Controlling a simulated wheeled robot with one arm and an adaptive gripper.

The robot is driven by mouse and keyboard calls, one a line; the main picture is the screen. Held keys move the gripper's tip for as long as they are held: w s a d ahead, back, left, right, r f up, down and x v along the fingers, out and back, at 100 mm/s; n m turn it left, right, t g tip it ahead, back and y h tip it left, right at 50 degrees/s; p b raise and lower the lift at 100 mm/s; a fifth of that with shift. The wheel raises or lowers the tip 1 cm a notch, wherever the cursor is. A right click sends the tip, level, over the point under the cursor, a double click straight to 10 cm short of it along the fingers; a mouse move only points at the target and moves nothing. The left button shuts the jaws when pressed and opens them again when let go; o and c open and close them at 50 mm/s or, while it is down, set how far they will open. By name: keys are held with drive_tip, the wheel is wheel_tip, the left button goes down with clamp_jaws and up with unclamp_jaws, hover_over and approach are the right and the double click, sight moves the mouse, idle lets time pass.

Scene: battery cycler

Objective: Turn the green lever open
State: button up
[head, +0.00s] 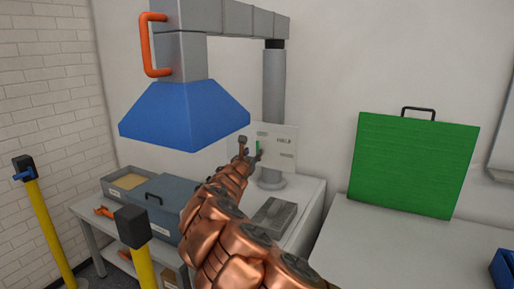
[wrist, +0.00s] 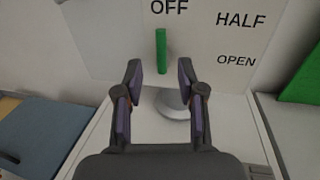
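The green lever (wrist: 161,51) stands upright on a white panel (wrist: 215,70), under the label OFF. The labels HALF and OPEN are on the panel to its right. In the head view the lever (head: 257,147) is a thin green strip beside my gripper. My gripper (wrist: 160,72) is open, with one finger on each side of the lever's lower end in the picture. I cannot tell whether the fingers touch it, and no contact shows.
A blue hood (head: 185,115) with an orange handle (head: 146,45) hangs over the bench at left. A grey pole (head: 273,85) stands behind the panel. A green board (head: 412,160) leans on the wall at right. Yellow posts (head: 50,225) stand at front left.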

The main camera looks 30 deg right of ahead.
sight(257, 148)
drive_tip(key=shift+x, duration=0.8)
drive_tip(key=shift+p+x, duration=0.95)
drive_tip(key=shift+x, duration=1.1)
drive_tip(key=shift+s+r, duration=0.1)
drive_tip(key=shift+c, duration=0.3)
clamp_jaws()
